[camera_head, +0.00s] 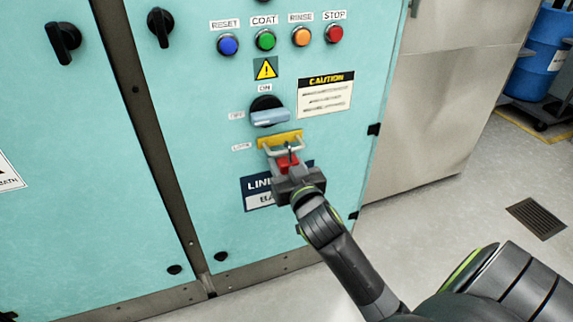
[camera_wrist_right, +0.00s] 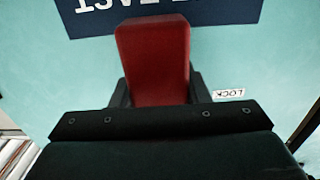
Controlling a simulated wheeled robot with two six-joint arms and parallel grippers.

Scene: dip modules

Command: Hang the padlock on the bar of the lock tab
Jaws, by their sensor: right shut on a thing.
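The yellow lock tab (camera_head: 280,138) sticks out of the teal cabinet door under the rotary switch, with a pale bar (camera_head: 270,153) in front of it. My right gripper (camera_head: 291,170) is at the tab from below and shut on the red padlock (camera_head: 286,163). The padlock's red body also fills the middle of the right wrist view (camera_wrist_right: 155,60), between the two dark fingers. The shackle is small in the head view and close to the bar; I cannot tell whether it is around the bar or just in front of it. My left gripper is not in view.
The grey-blue switch handle (camera_head: 270,117) sits right above the tab. A dark blue label plate (camera_head: 256,194) is behind my right gripper. Buttons (camera_head: 265,40) and a caution sign (camera_head: 325,95) are higher on the door. Open floor (camera_head: 455,215) lies to the right.

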